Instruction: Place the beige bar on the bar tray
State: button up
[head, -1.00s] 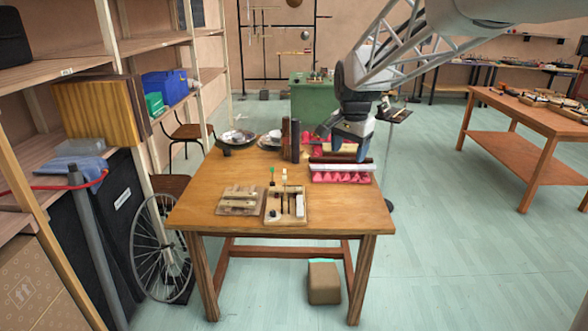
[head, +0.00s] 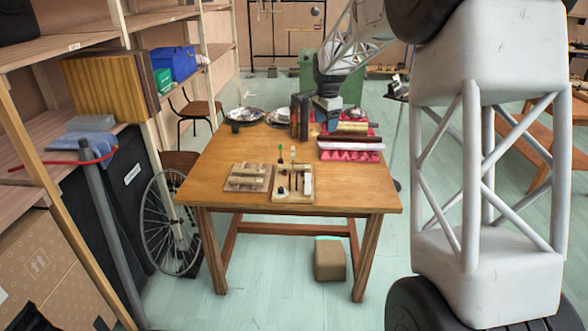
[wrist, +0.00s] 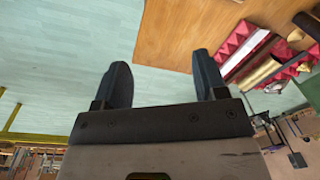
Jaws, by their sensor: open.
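The red zigzag foam tray (head: 348,155), which looks like the bar tray, lies on the right of the wooden table; it also shows in the wrist view (wrist: 240,38). Across it lie a white bar (head: 351,146), a dark red-brown bar (head: 350,138) and a tan-gold bar (head: 351,127), the last being the closest match to the beige bar. The tan bar also shows in the wrist view (wrist: 262,73). My gripper (head: 328,124) is beyond the foam's left part, apart from the bars. Its fingers (wrist: 162,62) are spread with nothing between them.
Dark upright cylinders (head: 300,118) stand just left of my gripper. Metal bowls (head: 245,115) sit at the back left. A wooden board (head: 247,178) and a compartment box (head: 280,199) lie near the front. The table's front right is clear.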

jog(key=w+a+f+m, duration=0.2)
jog(key=w+a+f, duration=0.2)
jog(key=w+f, duration=0.3)
jog(key=w+a+f+m, duration=0.1)
jog(key=w+a+f, duration=0.3)
jog(key=w+f, duration=0.2)
jog(key=w+a+f+m, duration=0.2)
jog(key=w+a+f, duration=0.2)
jog(key=w+f, duration=0.3)
jog(key=shift+w+f+m+g, duration=0.15)
jog(key=shift+f+g, duration=0.05)
jog(key=shift+f, duration=0.45)
jog(key=shift+w+f+m+g, duration=0.15)
jog(key=shift+f+g, duration=0.05)
jog(key=shift+f, duration=0.45)
jog(key=shift+f, duration=0.1)
jog(key=shift+f, duration=1.2)
jog(key=shift+d, duration=0.1)
jog(key=shift+d+f, duration=0.1)
jog(key=shift+f, duration=2.5)
jog(key=c, duration=1.2)
